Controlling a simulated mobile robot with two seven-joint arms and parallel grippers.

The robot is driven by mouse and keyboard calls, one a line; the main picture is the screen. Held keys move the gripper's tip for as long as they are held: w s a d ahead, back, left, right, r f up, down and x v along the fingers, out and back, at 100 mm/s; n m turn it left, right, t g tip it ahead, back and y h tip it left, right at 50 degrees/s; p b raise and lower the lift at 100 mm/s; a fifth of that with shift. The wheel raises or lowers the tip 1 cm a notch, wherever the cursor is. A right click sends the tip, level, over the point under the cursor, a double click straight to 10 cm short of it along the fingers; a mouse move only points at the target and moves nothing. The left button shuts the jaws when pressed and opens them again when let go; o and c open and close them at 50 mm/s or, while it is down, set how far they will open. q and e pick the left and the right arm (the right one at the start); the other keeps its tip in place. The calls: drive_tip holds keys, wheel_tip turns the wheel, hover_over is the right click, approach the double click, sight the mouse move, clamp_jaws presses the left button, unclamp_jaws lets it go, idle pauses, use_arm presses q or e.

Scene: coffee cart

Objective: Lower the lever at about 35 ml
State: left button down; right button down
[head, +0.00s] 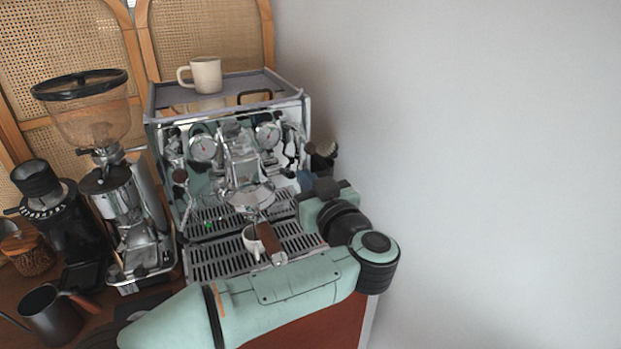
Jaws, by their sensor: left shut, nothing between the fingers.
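The chrome espresso machine (160,170) stands against the back, with two round gauges on its front. Its group head (240,160) is in the middle, and a portafilter with a brown wooden handle (269,243) points toward me. A small white cup (252,241) stands on the slotted drip tray (215,268) below, partly hidden by the handle. My left arm crosses the front and bends back at the right. My left gripper (307,181) is shut and empty near the machine's right front. I cannot make out the lever clearly, nor the coffee level in the cup. My right gripper is out of view.
A beige mug (206,75) sits on top of the machine. A grinder with a clear hopper (95,115), a black grinder (60,215) and a dark pitcher (52,314) stand at the left.

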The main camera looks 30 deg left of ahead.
sight(291, 171)
use_arm(q)
drive_tip(key=x, duration=0.7)
drive_tip(key=shift+a+r, duration=0.1)
drive_tip(key=shift+a, duration=0.05)
drive_tip(key=shift+r+p, duration=0.15)
drive_tip(key=shift+p, duration=0.4)
drive_tip(key=shift+w+a, duration=0.1)
drive_tip(key=shift+f, duration=0.2)
idle(0.8)
